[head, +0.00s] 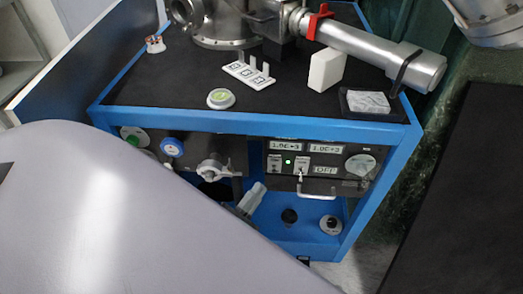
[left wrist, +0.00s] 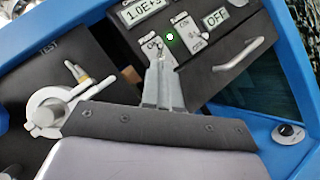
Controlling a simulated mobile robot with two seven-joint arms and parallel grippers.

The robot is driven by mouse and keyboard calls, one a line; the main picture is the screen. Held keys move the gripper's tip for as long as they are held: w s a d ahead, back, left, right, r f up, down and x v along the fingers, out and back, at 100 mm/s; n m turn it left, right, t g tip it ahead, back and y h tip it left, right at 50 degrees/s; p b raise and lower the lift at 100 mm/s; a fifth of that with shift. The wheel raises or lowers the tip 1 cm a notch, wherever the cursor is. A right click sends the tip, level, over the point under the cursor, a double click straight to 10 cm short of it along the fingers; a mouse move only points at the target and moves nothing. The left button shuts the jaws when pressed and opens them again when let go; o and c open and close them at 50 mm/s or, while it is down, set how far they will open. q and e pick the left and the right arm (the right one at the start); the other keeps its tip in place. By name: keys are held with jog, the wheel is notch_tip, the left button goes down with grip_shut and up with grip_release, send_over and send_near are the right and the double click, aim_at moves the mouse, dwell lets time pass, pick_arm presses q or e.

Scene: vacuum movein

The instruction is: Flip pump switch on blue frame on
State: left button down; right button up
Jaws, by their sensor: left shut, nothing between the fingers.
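The blue frame (head: 240,124) holds a black control panel below its top. The panel carries a small toggle switch (head: 301,168) beside a display reading OFF (head: 325,170), a lit green lamp (head: 287,161) and another switch plate (head: 274,168) left of the lamp. In the left wrist view, the OFF display (left wrist: 215,18) and a switch plate (left wrist: 188,29) are at the upper right. My left gripper (head: 259,187) is shut and empty, below and left of the switches. In the left wrist view, its fingertips (left wrist: 161,58) overlap the lower part of the left switch plate; contact cannot be told.
A curved handle (head: 318,196) sticks out below the panel. A valve fitting (head: 213,168) and a blue round gauge (head: 172,147) are to the left. Metal vacuum parts (head: 222,22) and a white block (head: 326,69) stand on top. My large arm link covers the lower left.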

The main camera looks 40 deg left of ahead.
pick_arm(q)
jog(key=v, duration=0.4)
jog(key=shift+s, duration=0.2)
dwell(0.4)
